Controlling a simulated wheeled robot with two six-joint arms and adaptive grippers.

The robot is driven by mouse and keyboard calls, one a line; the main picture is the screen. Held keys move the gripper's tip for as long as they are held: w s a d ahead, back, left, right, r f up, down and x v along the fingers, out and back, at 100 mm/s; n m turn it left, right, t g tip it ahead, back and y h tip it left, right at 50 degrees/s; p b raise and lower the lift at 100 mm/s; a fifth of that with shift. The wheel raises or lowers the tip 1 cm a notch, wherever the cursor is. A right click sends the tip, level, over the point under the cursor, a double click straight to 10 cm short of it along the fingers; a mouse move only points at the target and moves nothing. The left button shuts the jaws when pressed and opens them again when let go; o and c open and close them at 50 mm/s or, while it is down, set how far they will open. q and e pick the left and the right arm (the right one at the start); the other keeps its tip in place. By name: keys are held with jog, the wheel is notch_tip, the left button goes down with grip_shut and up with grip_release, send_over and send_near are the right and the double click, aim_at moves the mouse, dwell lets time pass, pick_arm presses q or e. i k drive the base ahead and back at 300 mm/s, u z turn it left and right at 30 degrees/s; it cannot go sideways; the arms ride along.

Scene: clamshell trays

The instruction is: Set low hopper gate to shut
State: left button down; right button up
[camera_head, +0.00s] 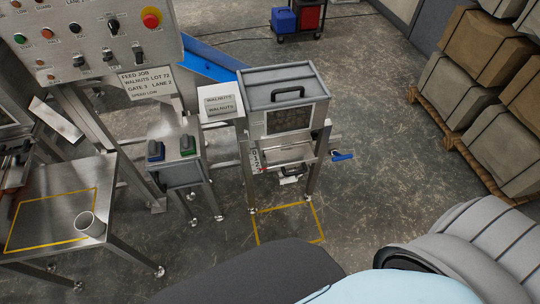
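The hopper (287,78) is a steel box on legs, with a black handle on its lid and a dark window in front. A small numbered scale (256,159) with a red mark sits low on its left side. A blue-handled lever (342,156) sticks out to the right at the height of the hopper's low outlet. The gate plate itself is too small to make out, so I cannot tell its setting. A small pale part (290,179) hangs under the outlet. Neither of my grippers is in view.
A control panel (95,30) with knobs and a red stop button stands at the upper left. A steel table (120,213) with a cup (90,224) is at left. A yellow floor outline (323,240) lies before the hopper. Stacked sacks (450,90) line the right; floor between is clear.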

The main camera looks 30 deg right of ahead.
aim_at(282, 158)
jog(key=z, duration=0.4)
jog(key=i, duration=0.9)
jog(key=z, duration=0.75)
